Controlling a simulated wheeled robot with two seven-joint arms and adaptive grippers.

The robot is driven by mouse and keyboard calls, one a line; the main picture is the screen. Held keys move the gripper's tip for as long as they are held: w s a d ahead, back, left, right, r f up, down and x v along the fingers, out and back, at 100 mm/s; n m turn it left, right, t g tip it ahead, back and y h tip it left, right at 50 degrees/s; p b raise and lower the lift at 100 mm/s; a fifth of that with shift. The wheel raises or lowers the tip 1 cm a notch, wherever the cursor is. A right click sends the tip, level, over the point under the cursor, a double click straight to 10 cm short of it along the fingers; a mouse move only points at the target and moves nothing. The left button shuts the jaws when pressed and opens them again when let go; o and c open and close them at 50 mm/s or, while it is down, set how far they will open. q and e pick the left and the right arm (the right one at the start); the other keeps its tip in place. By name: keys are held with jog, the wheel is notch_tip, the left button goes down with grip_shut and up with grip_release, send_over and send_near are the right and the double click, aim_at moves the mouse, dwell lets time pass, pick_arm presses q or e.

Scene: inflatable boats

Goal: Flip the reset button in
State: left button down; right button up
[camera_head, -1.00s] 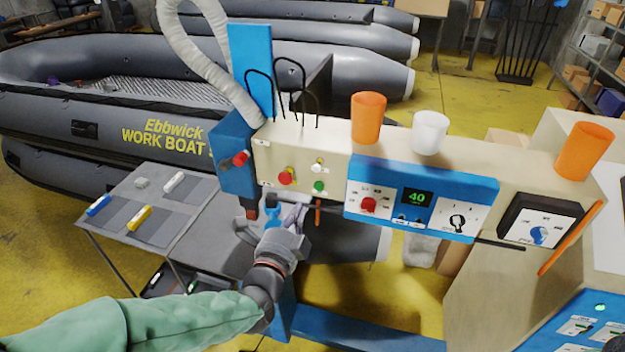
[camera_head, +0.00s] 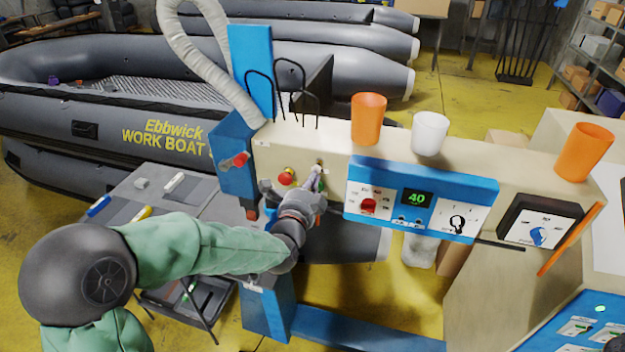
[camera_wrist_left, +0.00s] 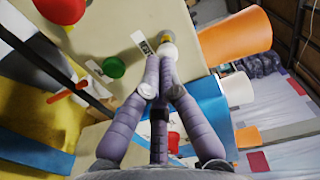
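The beige machine panel (camera_head: 335,138) carries small controls in the head view. A small white knob (camera_wrist_left: 168,50) lies right at the fingertips of my left gripper (camera_wrist_left: 162,62) in the left wrist view. A printed label beside it is too small to read. The green button (camera_wrist_left: 113,67) is to the left of the fingers. In the head view my left gripper (camera_head: 317,175) reaches up to the panel, its fingers drawn together, hiding most of the white knob and green button. I cannot tell whether the fingers touch the knob. My right gripper is not in view.
A red button (camera_head: 286,178) sits just left of my fingers, and a red switch (camera_head: 240,160) farther left. A blue control box (camera_head: 480,190) juts out close on the right. Orange cups (camera_head: 368,118) and a white cup (camera_head: 430,133) stand on top.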

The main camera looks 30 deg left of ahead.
pick_arm(q)
jog(key=shift+w, duration=0.15)
jog(key=shift+w+a+r+b, duration=0.15)
jog(key=shift+w+b, duration=0.1)
jog(key=shift+w, duration=0.15)
jog(key=shift+w+a+r+b, duration=0.15)
jog(key=shift+w+b, duration=0.1)
jog(key=shift+w, duration=0.15)
